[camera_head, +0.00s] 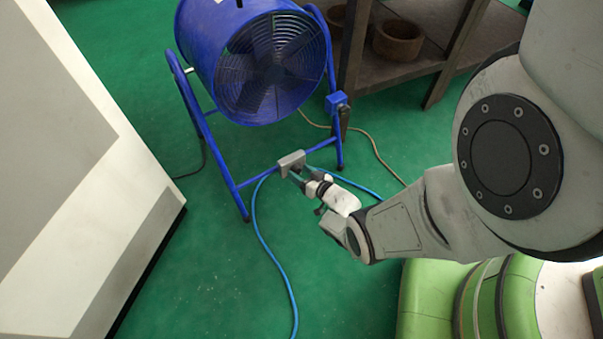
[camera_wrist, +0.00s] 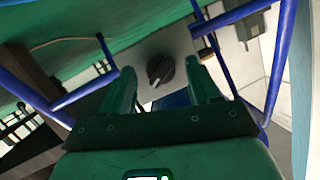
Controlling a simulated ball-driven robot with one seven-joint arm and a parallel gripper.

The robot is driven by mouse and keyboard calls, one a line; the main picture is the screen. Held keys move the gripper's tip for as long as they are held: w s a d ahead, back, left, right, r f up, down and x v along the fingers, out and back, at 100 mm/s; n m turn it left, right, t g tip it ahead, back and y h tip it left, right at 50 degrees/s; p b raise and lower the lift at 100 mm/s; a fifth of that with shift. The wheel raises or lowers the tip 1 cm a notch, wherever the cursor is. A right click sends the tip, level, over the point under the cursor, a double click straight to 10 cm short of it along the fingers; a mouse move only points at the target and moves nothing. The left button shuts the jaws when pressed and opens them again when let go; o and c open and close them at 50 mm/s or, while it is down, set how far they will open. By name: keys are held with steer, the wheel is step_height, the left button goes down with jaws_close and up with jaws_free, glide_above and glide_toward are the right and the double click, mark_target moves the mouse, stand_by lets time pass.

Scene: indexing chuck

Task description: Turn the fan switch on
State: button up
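The blue fan (camera_head: 262,62) stands on the floor on a blue tube frame. A small grey switch box (camera_head: 291,161) sits on the frame's low crossbar. In the wrist view, the box's light grey face (camera_wrist: 178,45) carries a dark round knob (camera_wrist: 160,70) with a pointer mark. My gripper (camera_head: 299,176) is right at the box. In the wrist view, its two green-tinted fingers (camera_wrist: 161,78) are apart, one on each side of the knob, with visible gaps. How far the tips reach along the knob cannot be told. The knob is hidden in the head view.
A blue cable (camera_head: 262,238) runs from the box across the green floor. A pale cabinet (camera_head: 95,170) stands at the left. A dark shelf with bowls (camera_head: 398,40) stands behind, right of the fan. The frame's blue tubes flank my gripper.

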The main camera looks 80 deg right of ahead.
steer(key=shift+s+a+r+p, duration=0.25)
steer(key=shift+s+p, duration=0.1)
steer(key=p+v, duration=0.4)
steer(key=v, duration=0.6)
steer(key=shift+p, duration=0.4)
steer(key=shift+f, duration=0.1)
